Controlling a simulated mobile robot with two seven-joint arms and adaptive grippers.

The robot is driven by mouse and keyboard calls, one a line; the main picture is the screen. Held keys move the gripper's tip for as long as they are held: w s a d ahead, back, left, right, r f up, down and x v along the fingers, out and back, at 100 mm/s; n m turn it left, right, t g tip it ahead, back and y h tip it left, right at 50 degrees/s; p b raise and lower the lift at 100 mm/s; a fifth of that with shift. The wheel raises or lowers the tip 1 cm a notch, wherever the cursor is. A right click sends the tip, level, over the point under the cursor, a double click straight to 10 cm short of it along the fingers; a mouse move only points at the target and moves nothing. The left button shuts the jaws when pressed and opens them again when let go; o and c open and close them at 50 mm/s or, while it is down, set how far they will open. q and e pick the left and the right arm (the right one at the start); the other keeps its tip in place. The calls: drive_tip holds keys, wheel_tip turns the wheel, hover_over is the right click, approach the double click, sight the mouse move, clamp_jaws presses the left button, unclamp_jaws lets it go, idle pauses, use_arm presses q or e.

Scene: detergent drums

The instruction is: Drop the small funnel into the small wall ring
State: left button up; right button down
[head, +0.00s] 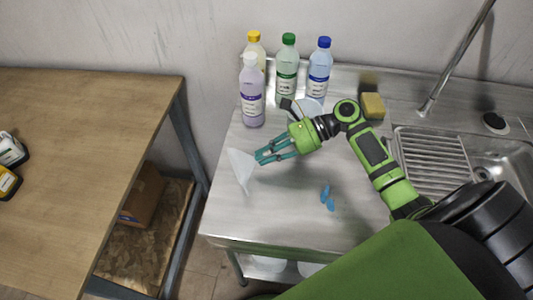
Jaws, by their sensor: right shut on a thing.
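A white funnel (241,168) is at the tips of my right gripper (260,157), above the left part of the steel counter. Its wide mouth faces left and up, and its narrow end points down. My right gripper is shut on the funnel's right edge. I cannot make out a wall ring in this view. My left gripper is not in view.
Purple (252,97), yellow-capped (255,46), green-capped (287,70) and blue-capped (319,70) bottles stand at the counter's back. A pale round object (309,107) is partly hidden behind my gripper.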

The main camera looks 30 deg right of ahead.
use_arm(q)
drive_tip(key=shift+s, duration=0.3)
use_arm(e)
drive_tip(key=c, duration=1.1)
unclamp_jaws()
drive_tip(key=shift+c, duration=0.2)
drive_tip(key=shift+d+r, duration=0.1)
drive_tip(key=shift+d, duration=0.05)
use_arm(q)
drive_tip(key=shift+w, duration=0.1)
use_arm(e)
drive_tip(key=v, duration=1.1)
drive_tip(key=shift+d+r, duration=0.2)
drive_tip(key=shift+d, duration=0.15)
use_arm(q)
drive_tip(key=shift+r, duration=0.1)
use_arm(e)
drive_tip(key=shift+s, duration=0.1)
